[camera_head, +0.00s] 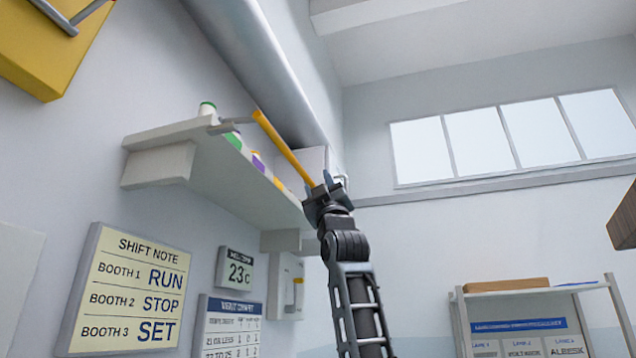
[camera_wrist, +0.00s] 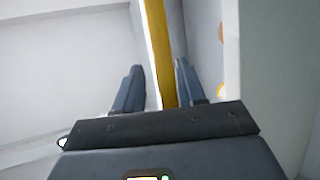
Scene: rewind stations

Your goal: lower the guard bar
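The guard bar (camera_head: 285,148) is a yellow rod that slants across the head view, in front of the wall shelf. Its upper left end joins a grey arm near the shelf, and its lower right end reaches my gripper (camera_head: 325,191). In the wrist view the yellow bar (camera_wrist: 160,52) runs upright between the two fingers of my gripper (camera_wrist: 160,75). The fingers stand apart, with a narrow gap visible on each side of the bar. I cannot tell how deep the bar lies between them.
A shelf (camera_head: 160,138) with several coloured spools is on the left wall, under a grey duct (camera_head: 250,55). A shift note (camera_head: 128,290) reads RUN, STOP and SET for booths 1 to 3. A rack (camera_head: 535,292) stands at lower right. The space right of my arm looks open.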

